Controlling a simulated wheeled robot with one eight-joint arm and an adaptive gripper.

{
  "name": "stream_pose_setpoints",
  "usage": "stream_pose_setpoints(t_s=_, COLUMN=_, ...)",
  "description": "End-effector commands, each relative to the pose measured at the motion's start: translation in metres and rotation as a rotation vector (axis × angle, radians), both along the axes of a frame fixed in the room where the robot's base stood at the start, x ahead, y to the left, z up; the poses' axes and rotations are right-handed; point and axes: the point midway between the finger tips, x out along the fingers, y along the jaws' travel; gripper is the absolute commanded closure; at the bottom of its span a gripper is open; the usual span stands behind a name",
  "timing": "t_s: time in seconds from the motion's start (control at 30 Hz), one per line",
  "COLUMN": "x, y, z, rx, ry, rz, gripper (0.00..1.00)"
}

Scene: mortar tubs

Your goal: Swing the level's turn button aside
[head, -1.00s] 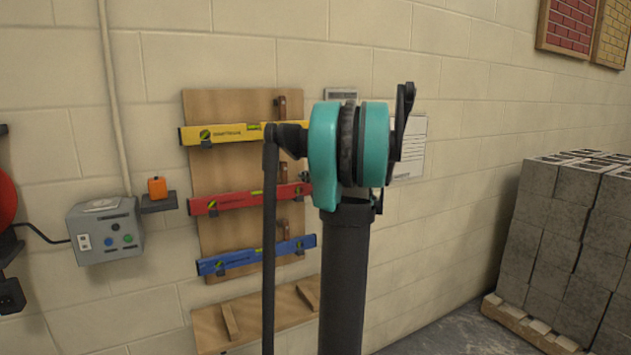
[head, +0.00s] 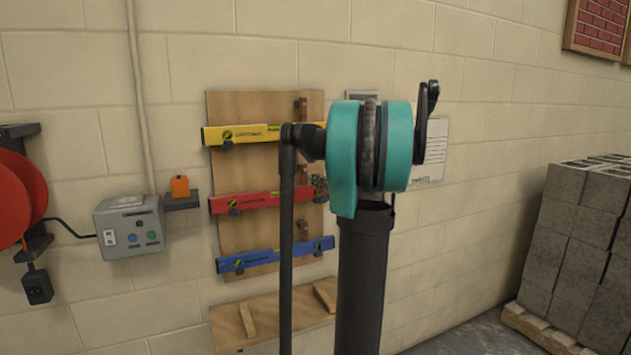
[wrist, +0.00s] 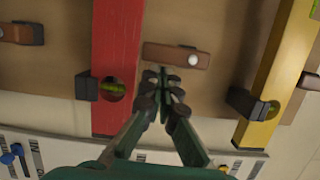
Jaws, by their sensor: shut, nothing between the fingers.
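The red level (head: 262,200) lies across a plywood board on the wall, between the yellow level (head: 250,134) and the blue level (head: 275,256). In the wrist view the red level (wrist: 117,60) is left and the yellow level (wrist: 280,75) right. A brown wooden turn button (wrist: 165,53) with a pale screw sits between them, its left end at the red level's edge. My gripper (wrist: 163,76) is shut and empty, its tips just beside the button's lower side in that view; contact cannot be told. In the head view my arm hides most of the gripper.
Dark brackets (wrist: 86,88) hold the levels. Another turn button (wrist: 18,33) is at the wrist view's left. A grey control box (head: 130,228) and a red reel (head: 18,198) are on the left wall. Blocks on a pallet (head: 575,240) stand right.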

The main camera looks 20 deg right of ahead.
Motion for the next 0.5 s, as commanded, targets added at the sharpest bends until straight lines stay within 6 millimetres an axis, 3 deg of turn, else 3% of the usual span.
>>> stream_pose_setpoints(t_s=0.5, x=-0.0002, y=0.003, z=-0.0029, rx=0.083, ry=0.003, rz=0.0, gripper=1.0)
